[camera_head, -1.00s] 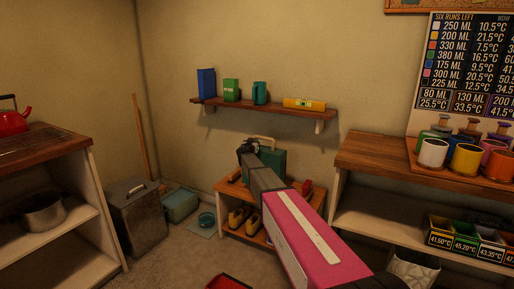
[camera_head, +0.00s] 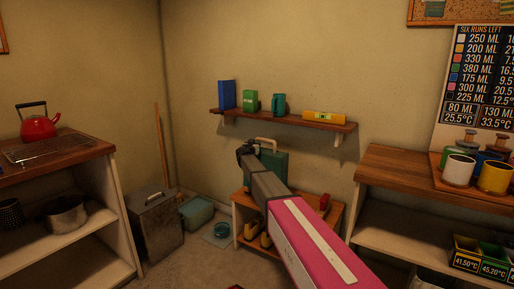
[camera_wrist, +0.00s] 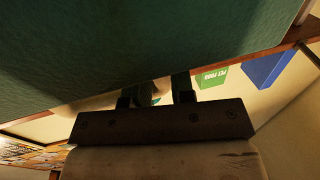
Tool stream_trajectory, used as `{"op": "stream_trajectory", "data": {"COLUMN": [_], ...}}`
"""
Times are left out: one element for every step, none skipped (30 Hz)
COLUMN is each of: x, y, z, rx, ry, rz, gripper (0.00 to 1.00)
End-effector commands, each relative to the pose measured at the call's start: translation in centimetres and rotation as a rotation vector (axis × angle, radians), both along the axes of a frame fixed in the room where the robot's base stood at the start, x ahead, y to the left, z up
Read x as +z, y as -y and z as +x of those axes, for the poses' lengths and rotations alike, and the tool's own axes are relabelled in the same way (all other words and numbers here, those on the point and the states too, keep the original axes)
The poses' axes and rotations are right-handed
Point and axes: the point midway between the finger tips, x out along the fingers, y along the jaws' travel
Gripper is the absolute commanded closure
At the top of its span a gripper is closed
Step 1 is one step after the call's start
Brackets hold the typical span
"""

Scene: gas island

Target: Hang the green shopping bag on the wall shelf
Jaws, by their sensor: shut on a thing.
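The green shopping bag (camera_head: 274,164), with a pale handle (camera_head: 266,141), is upright in front of the wall, below the wall shelf. My gripper (camera_head: 246,152) is shut on the bag at its left side; my arm covers part of it. In the wrist view the bag (camera_wrist: 120,45) fills the upper part, close against my gripper's fingers (camera_wrist: 158,92). The exact grip point is hidden. The wooden wall shelf (camera_head: 325,123) carries a blue box (camera_head: 227,95), a green box (camera_head: 251,101), a teal mug (camera_head: 279,104) and a yellow level (camera_head: 324,117).
A low wooden bench (camera_head: 331,217) with shoes stands below the bag. A counter (camera_head: 400,165) with cups is at right. A cabinet (camera_head: 75,151) with a red kettle (camera_head: 39,127) is at left. A metal bin (camera_head: 155,222) and a teal box (camera_head: 198,211) stand in the corner.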

Motion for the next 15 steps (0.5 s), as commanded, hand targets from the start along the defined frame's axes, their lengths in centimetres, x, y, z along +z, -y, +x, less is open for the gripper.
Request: {"op": "stream_trajectory", "data": {"x": [0.08, 0.08, 0.08, 0.08, 0.08, 0.08, 0.08, 0.08, 0.08, 0.08, 0.08, 0.08, 0.08, 0.08, 0.11], "y": [0.02, 0.01, 0.02, 0.03, 0.03, 0.03, 0.03, 0.03, 0.03, 0.03, 0.04, 0.04, 0.04, 0.05, 0.11], "z": [0.00, 0.00, 0.00, 0.01, 0.01, 0.01, 0.01, 0.00, 0.00, 0.00, 0.00, 0.00, 0.01, -0.01, -0.09], "rx": [0.000, 0.000, 0.000, 0.000, 0.000, 0.000, 0.000, 0.000, 0.000, 0.000, 0.000, 0.000, 0.000, 0.000, 0.000], "ry": [0.001, 0.001, 0.001, 0.001, 0.001, 0.001, 0.001, 0.001, 0.001, 0.001, 0.001, 0.001, 0.001, 0.001, 0.001], "rz": [-0.003, -0.003, -0.003, -0.003, -0.003, -0.003, -0.003, -0.003, -0.003, -0.003, -0.003, -0.003, -0.003, -0.003, -0.003], "gripper": [1.00, 1.00, 0.90, 1.00, 1.00, 1.00, 1.00, 1.00, 1.00, 1.00, 1.00, 1.00, 1.00, 1.00, 1.00]}}
